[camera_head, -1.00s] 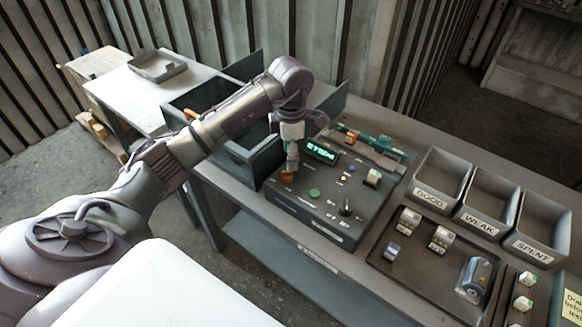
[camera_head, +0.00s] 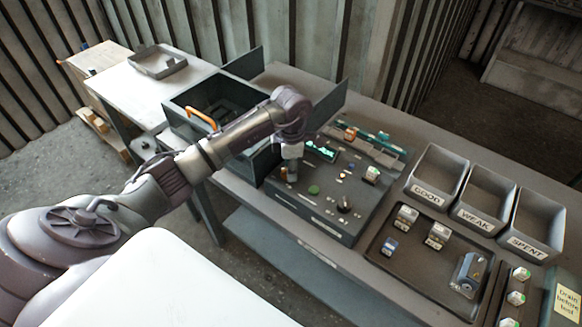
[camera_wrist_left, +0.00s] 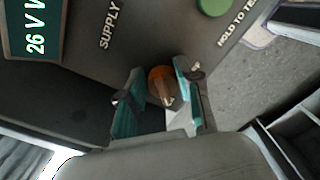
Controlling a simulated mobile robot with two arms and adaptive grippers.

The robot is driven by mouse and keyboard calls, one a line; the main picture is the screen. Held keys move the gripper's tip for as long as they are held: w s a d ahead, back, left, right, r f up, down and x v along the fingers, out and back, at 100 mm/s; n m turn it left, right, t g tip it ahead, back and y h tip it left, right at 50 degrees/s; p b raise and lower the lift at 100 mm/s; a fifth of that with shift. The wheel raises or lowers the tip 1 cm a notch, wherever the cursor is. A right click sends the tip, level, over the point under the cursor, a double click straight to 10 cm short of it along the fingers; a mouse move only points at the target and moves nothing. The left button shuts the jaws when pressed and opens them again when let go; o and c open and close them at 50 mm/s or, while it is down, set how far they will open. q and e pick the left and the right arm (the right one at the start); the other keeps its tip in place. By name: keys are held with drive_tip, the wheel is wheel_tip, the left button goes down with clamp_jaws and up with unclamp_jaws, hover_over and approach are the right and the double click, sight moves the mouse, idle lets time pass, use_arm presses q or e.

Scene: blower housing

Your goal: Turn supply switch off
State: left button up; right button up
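The supply switch is an orange-brown knob (camera_wrist_left: 162,86) on the dark test panel (camera_head: 318,222), near the SUPPLY lettering in the left wrist view. My left gripper (camera_wrist_left: 160,68) has its two teal fingers on either side of the knob, with small gaps showing, so it looks open around it. In the head view, the left gripper (camera_head: 290,170) points down at the panel's left part and mostly hides the switch. The panel's display (camera_wrist_left: 32,28) is lit and reads 26 V. My right gripper is not in view.
A green button (camera_head: 314,190) and a black knob (camera_head: 345,204) are close to the switch on the panel. An open grey box (camera_head: 185,122) with an orange handle stands left of it. Bins (camera_head: 436,196) and a parts tray (camera_head: 413,268) are to the right.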

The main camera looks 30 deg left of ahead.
use_arm(q)
clamp_jaws()
drive_tip(key=shift+n, duration=0.3)
drive_tip(key=n+b, duration=0.2)
drive_tip(key=n, duration=0.1)
drive_tip(key=shift+w+a, duration=0.15)
drive_tip(key=shift+a, duration=0.05)
drive_tip(key=n+b, duration=0.1)
drive_tip(key=n, duration=0.4)
drive_tip(key=shift+a, duration=0.2)
drive_tip(key=n+b, duration=0.1)
drive_tip(key=n, duration=0.3)
drive_tip(key=shift+a, duration=0.2)
drive_tip(key=shift+a+n+b, duration=0.2)
drive_tip(key=shift+n+b, duration=0.25)
drive_tip(key=shift+n, duration=2.25)
drive_tip(key=shift+r, duration=0.1)
